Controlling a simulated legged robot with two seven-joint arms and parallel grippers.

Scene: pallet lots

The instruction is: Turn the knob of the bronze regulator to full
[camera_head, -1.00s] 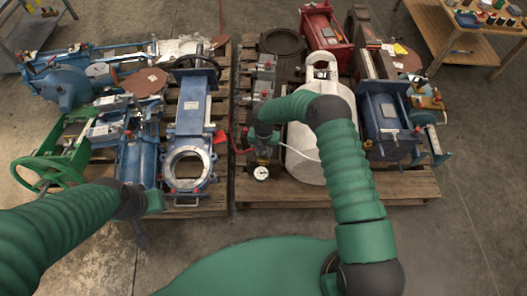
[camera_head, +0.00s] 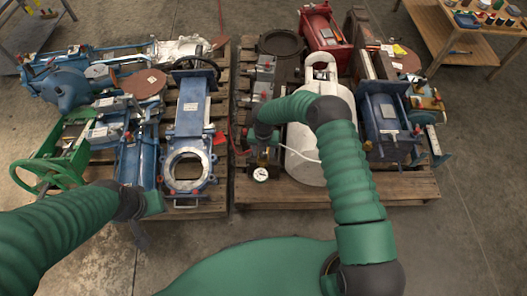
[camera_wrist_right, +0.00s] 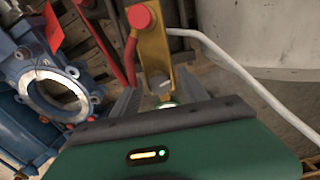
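The bronze regulator (camera_wrist_right: 153,50) shows in the right wrist view as a gold-brown body with a red button-like part on top and a grey cylindrical part below. In the head view its white round gauge (camera_head: 261,174) shows beside the white tank; my right gripper partly covers the rest. My right gripper (camera_wrist_right: 158,92) has its two grey fingers apart, one each side of the regulator's lower part, with gaps visible. It also shows in the head view (camera_head: 264,143). My left arm ends at the lower left, away from the regulator; its fingers are not clear.
A white tank (camera_head: 305,160) with a thin white hose stands right of the regulator on a wooden pallet (camera_head: 330,199). A blue valve (camera_head: 190,130) with a round flange stands on the left pallet. A red hose runs close to the regulator. The front floor is clear.

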